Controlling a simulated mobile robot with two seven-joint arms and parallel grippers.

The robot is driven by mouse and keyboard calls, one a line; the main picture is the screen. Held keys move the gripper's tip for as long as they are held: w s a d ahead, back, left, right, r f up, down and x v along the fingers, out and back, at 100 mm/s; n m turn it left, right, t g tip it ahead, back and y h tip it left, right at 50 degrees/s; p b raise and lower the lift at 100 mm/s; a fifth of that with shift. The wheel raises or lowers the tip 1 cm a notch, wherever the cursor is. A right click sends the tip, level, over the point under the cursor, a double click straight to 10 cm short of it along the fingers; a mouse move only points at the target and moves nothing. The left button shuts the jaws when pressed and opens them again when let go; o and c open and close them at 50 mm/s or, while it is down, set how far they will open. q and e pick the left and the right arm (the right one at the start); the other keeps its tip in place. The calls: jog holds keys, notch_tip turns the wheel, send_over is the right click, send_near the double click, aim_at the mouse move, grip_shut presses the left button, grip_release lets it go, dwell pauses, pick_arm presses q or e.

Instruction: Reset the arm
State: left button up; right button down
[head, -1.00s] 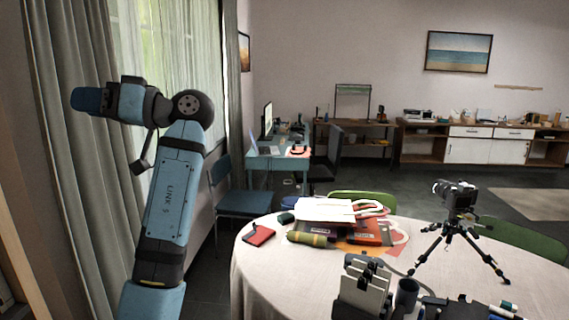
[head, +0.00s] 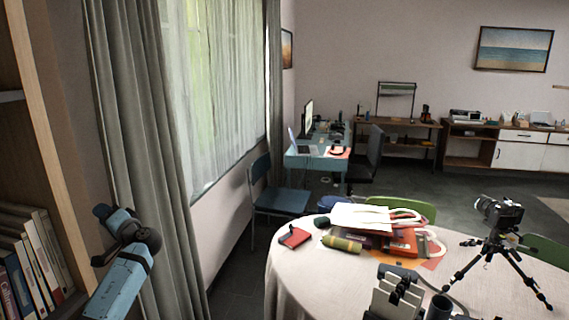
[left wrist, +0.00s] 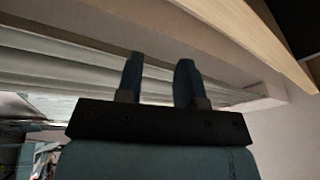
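My left arm (head: 122,275) stands at the lower left of the head view, in front of the grey curtain and close to the bookshelf. My left gripper (left wrist: 158,66) shows in the left wrist view with its two dark fingers apart and nothing between them. Its fingertips are hard to make out in the head view. A pale ceiling-like surface and a wooden edge lie beyond the fingers in the wrist view.
A bookshelf (head: 30,130) with books (head: 35,255) rises at the left edge. A round table (head: 310,275) at lower right holds bags (head: 400,240), a red case (head: 295,237) and a camera on a tripod (head: 497,240).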

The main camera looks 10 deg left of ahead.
pick_arm(q)
jog(key=w+d+f+m+t+h, duration=0.5)
jog(key=w+d+t+h, duration=0.55)
jog(key=d+h, duration=0.6)
jog(key=s+d+f+g+h, duration=0.1)
jog(key=s+d+f+h, duration=0.1)
jog(key=s+d+f, duration=0.7)
jog(key=s+d+f+g+h, duration=0.2)
jog(key=s+d+f+h, duration=0.1)
jog(key=s+f, duration=1.1)
jog(key=s+d+f+g, duration=0.1)
jog(key=s+d+f, duration=0.2)
jog(key=s, duration=0.9)
jog(key=s+d+f+n+g+h, duration=0.1)
jog(key=s+d+f, duration=0.3)
jog(key=s, duration=0.9)
jog(key=d, duration=0.2)
jog(key=shift+s+d+f, duration=0.15)
jog(key=shift+s+d, duration=0.05)
jog(key=shift+d, duration=0.15)
